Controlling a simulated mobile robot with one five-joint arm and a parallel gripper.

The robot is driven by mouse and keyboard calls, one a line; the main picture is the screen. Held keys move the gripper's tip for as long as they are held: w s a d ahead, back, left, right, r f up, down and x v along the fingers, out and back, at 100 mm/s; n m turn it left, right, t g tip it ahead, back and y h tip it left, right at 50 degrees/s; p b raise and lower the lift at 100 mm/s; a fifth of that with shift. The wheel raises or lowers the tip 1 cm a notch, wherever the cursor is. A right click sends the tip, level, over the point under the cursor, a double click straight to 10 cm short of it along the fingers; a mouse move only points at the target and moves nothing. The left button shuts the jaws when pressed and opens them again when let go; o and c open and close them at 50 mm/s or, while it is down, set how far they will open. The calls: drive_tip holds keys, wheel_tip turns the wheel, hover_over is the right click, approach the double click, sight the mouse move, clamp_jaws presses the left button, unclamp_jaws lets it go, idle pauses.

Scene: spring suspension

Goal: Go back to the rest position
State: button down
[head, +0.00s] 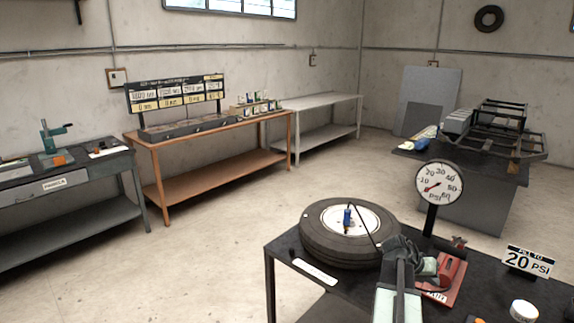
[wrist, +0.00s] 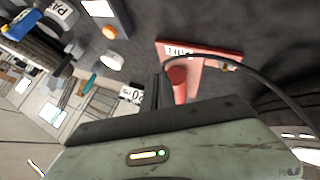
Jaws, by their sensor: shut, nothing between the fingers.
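My gripper (head: 402,250) is over the black bench at the lower right of the head view, just right of the tire (head: 330,248). In the wrist view my gripper (wrist: 158,90) has its dark fingers together, with nothing between them. Behind the fingers are a red plate (wrist: 215,56) with a white label and a red cylinder (wrist: 178,78). The red unit also shows in the head view (head: 449,275), partly hidden by my arm. I cannot tell whether the fingers touch it.
A pressure gauge (head: 440,184) stands on a post behind my gripper. A black hose runs from the tire's blue fitting (head: 347,218). A "20 PSI" sign (head: 527,263) and a white jar (head: 523,310) are at right. Open floor (head: 215,240) lies left of the bench.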

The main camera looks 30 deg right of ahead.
drive_tip(key=w+a+f+n+t+y, duration=0.1)
drive_tip(key=w+a+n, duration=0.1)
drive_tip(key=w+a, duration=0.65)
drive_tip(key=w+a+f+n+t+y, duration=0.15)
drive_tip(key=w+a, duration=0.45)
drive_tip(key=a, duration=0.6)
drive_tip(key=w+a+f+n+t, duration=0.1)
drive_tip(key=w+a+n+t, duration=0.1)
drive_tip(key=w+a, duration=0.7)
drive_tip(key=s+a+f+n+y, duration=0.1)
drive_tip(key=a+n+y, duration=0.1)
drive_tip(key=a, duration=0.9)
drive_tip(key=s+a+f+n+y, duration=0.1)
drive_tip(key=a+f+n+y, duration=0.1)
drive_tip(key=a, duration=0.9)
drive_tip(key=s+a+n+g+y, duration=0.2)
drive_tip(key=s+a, duration=0.3)
drive_tip(key=a, duration=0.3)
drive_tip(key=shift+s+a+f, duration=0.25)
drive_tip(key=shift+a+f, duration=0.1)
drive_tip(key=shift+a, duration=0.05)
